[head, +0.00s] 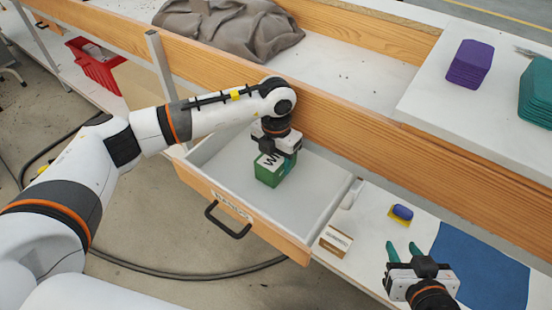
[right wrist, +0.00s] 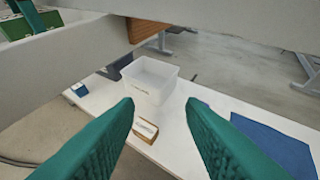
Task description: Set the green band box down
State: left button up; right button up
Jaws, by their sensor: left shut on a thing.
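The green band box (head: 268,176) is green with a white top bearing dark letters. It is inside the open drawer (head: 325,222), towards its back left. My left gripper (head: 277,153) is over the box from above and shut on it. I cannot tell whether the box's underside touches the drawer floor. Part of the box also shows at the top left of the right wrist view (right wrist: 22,24). My right gripper (head: 404,249) is open and empty, over the white table to the right of the drawer. Its teal fingers are apart in the right wrist view (right wrist: 165,115).
A small cardboard box (head: 335,241), a blue-purple object (head: 402,212) and a blue mat (head: 482,266) lie on the white table. A clear bin (right wrist: 150,80) stands there too. Wooden boards rise behind the drawer. Much of the drawer's floor is bare.

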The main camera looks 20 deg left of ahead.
pick_arm(q)
jog(key=shift+f, duration=0.1)
jog(key=o, duration=1.1)
jog(key=shift+c, duration=0.2)
pick_arm(e)
jog(key=shift+w+a+r+t, duration=0.1)
jog(key=shift+w+r+t, duration=0.1)
jog(key=shift+t, duration=0.1)
pick_arm(q)
notch_tip(320, 180, up, 11)
jog(key=shift+r+p, duration=0.1)
jog(key=shift+p, duration=1.15)
jog(key=shift+r, duration=0.55)
pick_arm(e)
jog(key=s+d+f+g+h, duration=0.1)
jog(key=s+d+f+g, duration=0.1)
jog(key=s, duration=0.3)
jog(key=s+d+f+g, duration=0.1)
jog(key=s+f+g, duration=0.2)
jog(key=s+g, duration=0.2)
jog(key=shift+d+f+g+h, duration=0.3)
jog(key=shift+d+f+h, duration=0.05)
jog(key=shift+f+h, duration=0.05)
jog(key=shift+s, duration=0.1)
